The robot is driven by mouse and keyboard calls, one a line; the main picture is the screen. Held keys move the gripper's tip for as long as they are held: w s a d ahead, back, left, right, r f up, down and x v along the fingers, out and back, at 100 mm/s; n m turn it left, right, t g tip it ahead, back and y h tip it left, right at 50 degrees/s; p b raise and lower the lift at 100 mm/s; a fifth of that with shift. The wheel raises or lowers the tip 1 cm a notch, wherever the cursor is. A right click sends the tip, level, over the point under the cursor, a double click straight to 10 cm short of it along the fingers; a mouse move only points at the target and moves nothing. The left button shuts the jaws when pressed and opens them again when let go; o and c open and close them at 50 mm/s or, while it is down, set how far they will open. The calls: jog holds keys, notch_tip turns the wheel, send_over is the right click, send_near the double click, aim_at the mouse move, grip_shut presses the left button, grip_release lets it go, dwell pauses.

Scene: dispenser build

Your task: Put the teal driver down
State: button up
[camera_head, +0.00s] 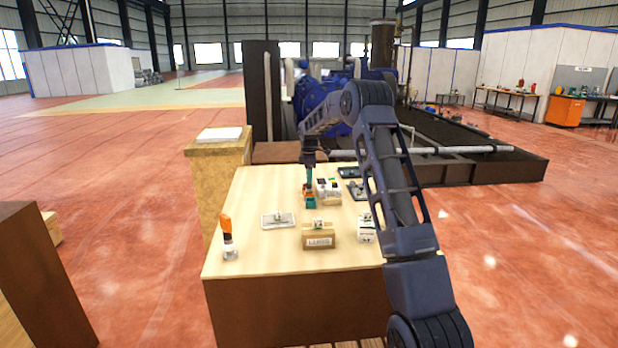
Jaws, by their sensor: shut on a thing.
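The teal driver (310,202) is small in the head view, with a reddish-orange part beside the teal. It is at the middle of the light wooden table (255,257), directly below my gripper (309,180). My gripper points down and is shut on the driver. The fingers are too small to make out clearly. I cannot tell whether the driver's lower end touches the tabletop or hangs just above it.
An orange-and-black tool (226,226) stands upright at the table's front left. The table's left back and front strip are bare.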

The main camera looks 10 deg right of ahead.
jog(key=shift+f, duration=0.6)
jog(key=o, duration=1.1)
jog(key=shift+c, duration=0.2)
jog(key=shift+r, duration=0.1)
